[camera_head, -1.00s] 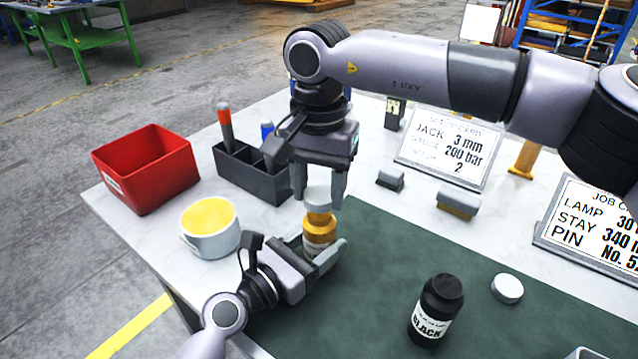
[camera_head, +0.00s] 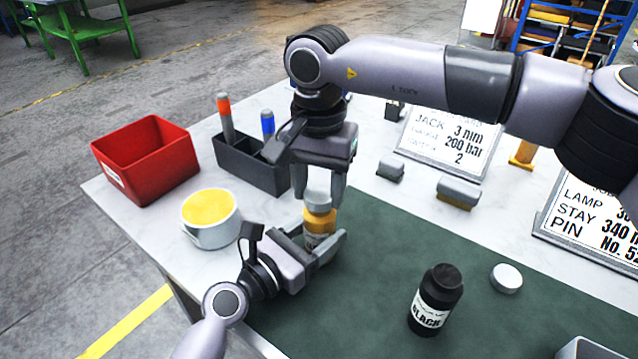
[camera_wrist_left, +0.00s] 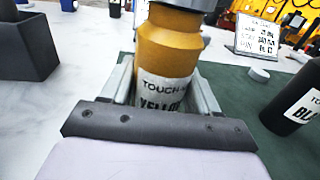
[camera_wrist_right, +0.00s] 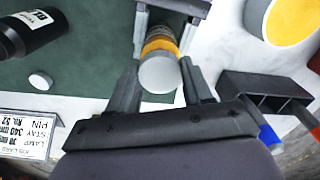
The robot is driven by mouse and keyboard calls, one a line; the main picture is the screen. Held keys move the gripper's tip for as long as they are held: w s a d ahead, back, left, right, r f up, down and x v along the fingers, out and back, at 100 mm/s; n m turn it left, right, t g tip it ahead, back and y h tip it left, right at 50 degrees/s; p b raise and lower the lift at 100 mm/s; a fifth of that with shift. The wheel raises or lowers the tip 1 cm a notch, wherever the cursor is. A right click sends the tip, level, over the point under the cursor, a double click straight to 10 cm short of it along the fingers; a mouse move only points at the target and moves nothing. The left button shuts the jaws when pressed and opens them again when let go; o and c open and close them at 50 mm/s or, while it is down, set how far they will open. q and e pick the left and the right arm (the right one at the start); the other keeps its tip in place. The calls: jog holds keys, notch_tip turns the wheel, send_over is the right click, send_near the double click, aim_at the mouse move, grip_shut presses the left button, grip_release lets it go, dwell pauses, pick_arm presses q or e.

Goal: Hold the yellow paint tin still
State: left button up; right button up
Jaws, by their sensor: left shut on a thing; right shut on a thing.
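The yellow paint tin (camera_head: 319,222) stands upright at the edge of the green mat (camera_head: 385,235), with a pale cap (camera_head: 317,187) on top. My left gripper (camera_head: 324,246) is shut on the tin's body from the side. In the left wrist view the tin (camera_wrist_left: 166,60) sits between the fingers, its label partly hidden by the gripper. My right gripper (camera_head: 318,196) points down from above and is shut on the cap. The right wrist view shows the cap (camera_wrist_right: 159,73) between its fingers, with the yellow body behind it. I cannot tell whether the cap is loose.
A black bottle (camera_head: 438,292) and a white lid (camera_head: 506,278) stand on the mat. A white cup with yellow contents (camera_head: 211,228), a dark holder with markers (camera_head: 245,165) and a red bin (camera_head: 145,165) are at left. Sign cards (camera_head: 446,143) stand at the back right.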

pick_arm(q)
jog(key=shift+f, duration=0.1)
pick_arm(e)
jog(key=shift+f, duration=0.55)
